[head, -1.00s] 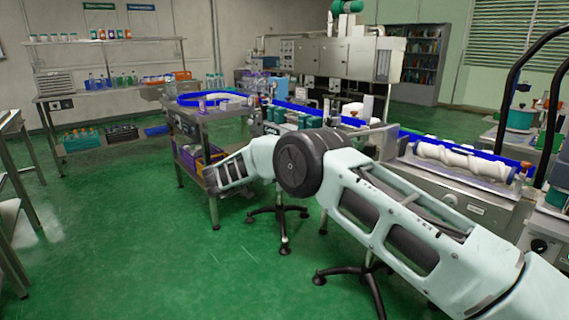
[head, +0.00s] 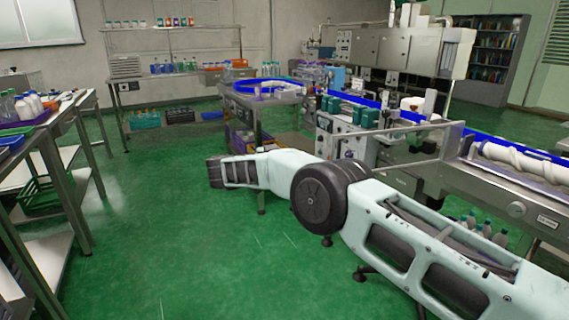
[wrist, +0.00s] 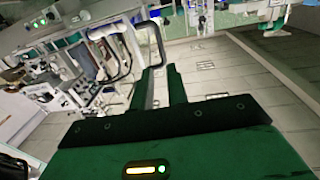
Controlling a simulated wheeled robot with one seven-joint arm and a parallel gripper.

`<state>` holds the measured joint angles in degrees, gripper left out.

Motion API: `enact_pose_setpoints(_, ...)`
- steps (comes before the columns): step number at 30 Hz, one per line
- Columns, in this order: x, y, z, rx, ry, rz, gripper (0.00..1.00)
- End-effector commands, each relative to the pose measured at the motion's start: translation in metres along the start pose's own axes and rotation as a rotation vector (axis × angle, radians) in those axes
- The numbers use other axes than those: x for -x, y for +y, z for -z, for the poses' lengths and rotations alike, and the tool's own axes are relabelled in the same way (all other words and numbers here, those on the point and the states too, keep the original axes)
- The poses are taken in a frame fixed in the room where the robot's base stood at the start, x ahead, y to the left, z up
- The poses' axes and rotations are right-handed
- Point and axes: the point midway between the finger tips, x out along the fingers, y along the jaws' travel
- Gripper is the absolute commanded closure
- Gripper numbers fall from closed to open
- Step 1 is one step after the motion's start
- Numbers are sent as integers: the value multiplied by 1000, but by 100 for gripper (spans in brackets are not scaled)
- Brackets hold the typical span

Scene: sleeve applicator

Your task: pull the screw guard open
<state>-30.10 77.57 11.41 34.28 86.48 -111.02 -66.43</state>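On the conveyor at the right of the head view lies a white spiral feed screw (head: 525,160). A clear, metal-edged panel (head: 405,152) stands beside it; I cannot tell for certain whether this is the screw guard, or whether it is open. My arm reaches leftward across the head view in front of the machine, and its far end is low over the floor, well apart from the screw. My gripper (wrist: 160,72) shows in the wrist view, its two green fingers apart with nothing seen between them. A dark looped handle or rail shows beyond the fingertips, its contact unclear.
A steel table (head: 62,150) with bottles and trays stands at the left. A steel cart (head: 250,105) with a blue-rimmed round tray stands beyond my arm. Green floor (head: 150,230) is clear between the table and my arm. The conveyor machine fills the right side.

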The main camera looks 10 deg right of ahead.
Motion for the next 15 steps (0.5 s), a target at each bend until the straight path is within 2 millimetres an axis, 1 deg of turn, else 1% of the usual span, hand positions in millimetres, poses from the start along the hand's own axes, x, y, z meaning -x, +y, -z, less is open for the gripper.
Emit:
enact_pose_setpoints(1,10,0,-2,-3,-1,0,84)
enact_pose_setpoints(3,21,1,-4,-2,-2,-1,84)
enact_pose_setpoints(6,29,-2,-7,-3,-2,3,84)
enact_pose_setpoints(9,35,-1,-6,-3,-1,3,84)
enact_pose_setpoints(15,43,1,-2,-2,0,0,84)
